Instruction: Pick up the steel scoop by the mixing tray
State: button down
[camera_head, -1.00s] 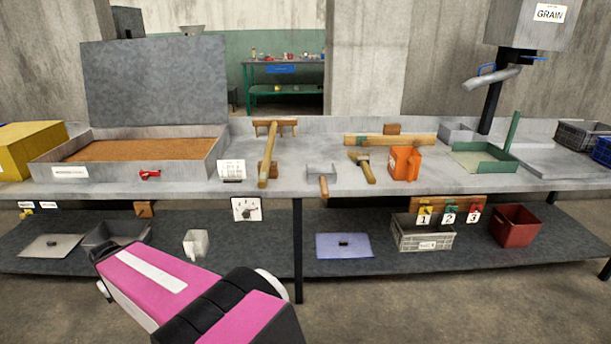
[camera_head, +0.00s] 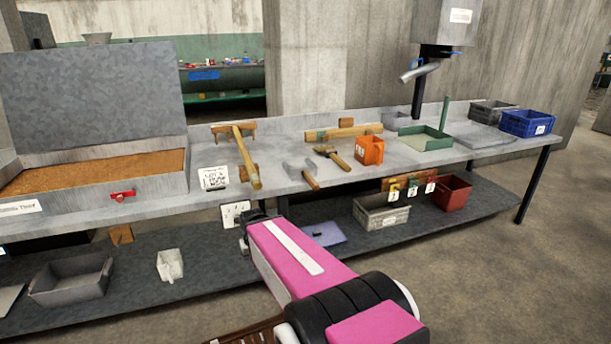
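The steel scoop (camera_head: 293,169), with a grey metal pan and a short wooden handle, lies on the upper bench shelf near the middle. Its handle points toward the front edge. The long metal tray (camera_head: 100,197) of brown grain stands at the left of the bench with its grey lid upright behind it; its front label is partly legible. My pink arm reaches up from the lower right. My gripper (camera_head: 257,217) is at its dark far end, in front of the bench edge, left of and nearer than the scoop, apart from it. Its fingers cannot be made out.
A long wooden tool (camera_head: 246,158) lies left of the scoop, by a white card (camera_head: 213,178). A wooden-handled brush or hammer (camera_head: 333,157), orange container (camera_head: 369,150) and green tray (camera_head: 426,139) lie to its right. Bins stand on the lower shelf. Floor is open at the right.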

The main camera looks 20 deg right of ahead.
aim_at(307, 170)
jog(key=z, duration=0.7)
jog(key=u, duration=1.6)
jog(key=z, duration=1.6)
jog(key=k+z, duration=0.1)
jog(key=k, duration=0.3)
jog(key=i, duration=0.4)
